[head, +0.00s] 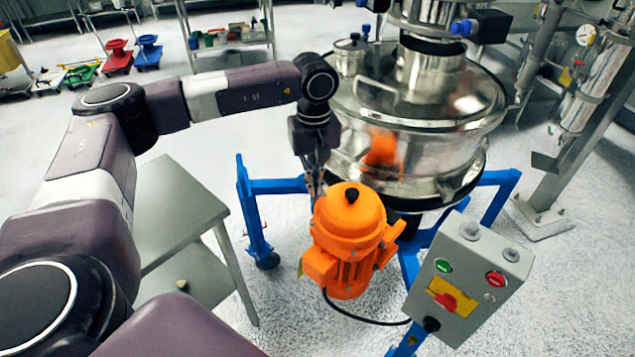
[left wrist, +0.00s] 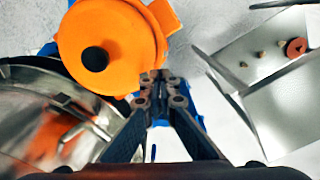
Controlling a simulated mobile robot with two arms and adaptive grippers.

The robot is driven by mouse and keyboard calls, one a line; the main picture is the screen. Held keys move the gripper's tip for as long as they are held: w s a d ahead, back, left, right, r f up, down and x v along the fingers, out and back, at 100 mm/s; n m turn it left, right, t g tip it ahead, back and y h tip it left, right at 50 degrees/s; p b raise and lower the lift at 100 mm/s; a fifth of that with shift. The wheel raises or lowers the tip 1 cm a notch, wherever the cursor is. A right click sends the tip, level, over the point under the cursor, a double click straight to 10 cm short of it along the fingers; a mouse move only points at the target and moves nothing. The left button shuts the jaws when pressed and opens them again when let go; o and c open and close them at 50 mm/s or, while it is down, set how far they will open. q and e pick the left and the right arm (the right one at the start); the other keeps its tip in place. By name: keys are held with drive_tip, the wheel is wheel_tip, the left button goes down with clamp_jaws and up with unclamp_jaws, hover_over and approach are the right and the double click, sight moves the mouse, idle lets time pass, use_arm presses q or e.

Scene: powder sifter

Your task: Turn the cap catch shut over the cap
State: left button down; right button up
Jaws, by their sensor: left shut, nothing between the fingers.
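The steel sifter (head: 400,110) stands on a blue frame. A small lidded steel port (head: 350,58) with dark knobs rises at the left of its lid; I cannot tell for sure which part is the cap or its catch. An orange motor (head: 350,215) with a black knob on top stands in front of the sifter. My left gripper (head: 314,188) points down just left of the motor's top, below the port and apart from it. In the left wrist view the fingers (left wrist: 160,88) are shut and empty, with the motor (left wrist: 110,45) beyond them. My right gripper is not in view.
A grey control box (head: 468,278) with buttons stands right of the motor. A grey table (head: 170,200) is at the left; small pieces and a reddish disc (left wrist: 297,47) show in the left wrist view. Steel pipework (head: 590,110) is at the right.

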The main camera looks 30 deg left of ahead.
use_arm(q)
drive_tip(key=shift+f, duration=0.25)
drive_tip(key=shift+f+b, duration=1.15)
drive_tip(key=shift+s+f, duration=0.3)
drive_tip(key=shift+f, duration=0.1)
drive_tip(key=shift+w+d+b, duration=0.3)
drive_tip(key=shift+w+b, duration=0.05)
drive_tip(key=shift+w, duration=0.35)
drive_tip(key=shift+s+a+f, duration=0.1)
drive_tip(key=shift+s, duration=0.05)
drive_tip(key=shift+s+a, duration=0.1)
idle(0.3)
